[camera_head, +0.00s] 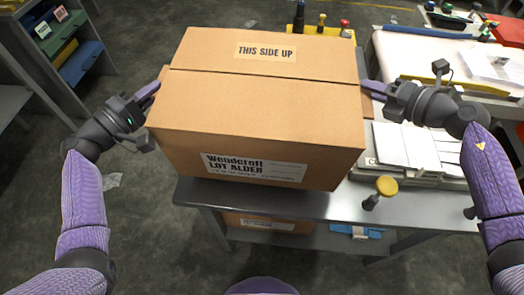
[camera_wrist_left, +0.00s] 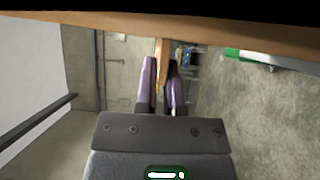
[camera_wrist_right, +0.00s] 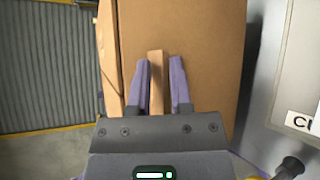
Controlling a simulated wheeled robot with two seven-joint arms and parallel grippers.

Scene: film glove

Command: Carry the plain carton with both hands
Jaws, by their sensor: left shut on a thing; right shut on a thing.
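The plain carton (camera_head: 265,105) is a large closed brown box, with a "THIS SIDE UP" label on top and a white printed label on its front. It is over the grey metal table (camera_head: 290,203); I cannot tell whether its bottom touches it. My left gripper (camera_head: 150,92) is at its left side, and in the left wrist view its fingers (camera_wrist_left: 161,68) are shut on a thin cardboard tab. My right gripper (camera_head: 374,88) is at its right side, and in the right wrist view its fingers (camera_wrist_right: 157,64) are shut on a similar tab.
A yellow-topped knob or stamp (camera_head: 386,186) and a tray of white sheets (camera_head: 405,145) are right of the carton. Another carton (camera_head: 265,224) is on the shelf below. A shelf unit (camera_head: 62,45) stands at the upper left. Floor at the left is mostly clear.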

